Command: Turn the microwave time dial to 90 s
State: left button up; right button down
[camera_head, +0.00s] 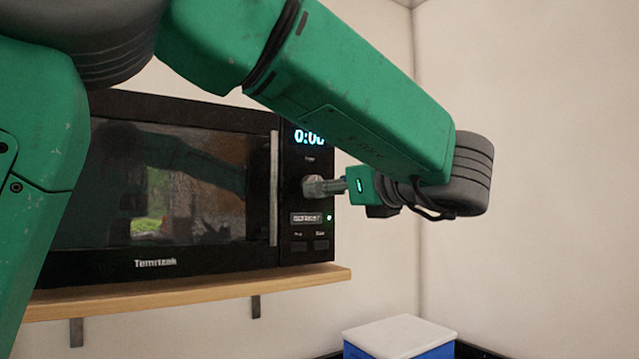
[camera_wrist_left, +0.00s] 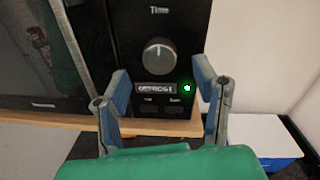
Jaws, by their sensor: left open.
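The black microwave (camera_head: 262,121) stands on a wooden shelf with its door shut. Its display (camera_head: 308,138) glows and seems to read 0:00, partly covered by my arm. The round grey time dial (camera_wrist_left: 159,56) sits under the word "Time" in the left wrist view, its light mark pointing roughly up. In the head view the dial (camera_head: 312,187) is just left of my left gripper (camera_head: 335,186). That gripper (camera_wrist_left: 160,76) is open and empty, its fingers spread to either side below the dial in the wrist view. I cannot tell whether they touch it. My right gripper is not in view.
A defrost button (camera_wrist_left: 156,87) with a green light and two lower buttons sit below the dial. The door handle (camera_head: 273,190) stands out left of the panel. The wooden shelf (camera_head: 190,295) ends just right of the microwave. A blue box with a white lid (camera_head: 398,336) stands below.

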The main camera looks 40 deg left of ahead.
pick_arm(q)
jog(key=x, duration=0.3)
jog(key=shift+w+a+p, duration=0.1)
jog(key=shift+a+p, duration=0.05)
jog(key=shift+p, duration=0.2)
jog(key=shift+a, duration=0.15)
jog(key=c, duration=1.1)
jog(key=shift+c, duration=0.2)
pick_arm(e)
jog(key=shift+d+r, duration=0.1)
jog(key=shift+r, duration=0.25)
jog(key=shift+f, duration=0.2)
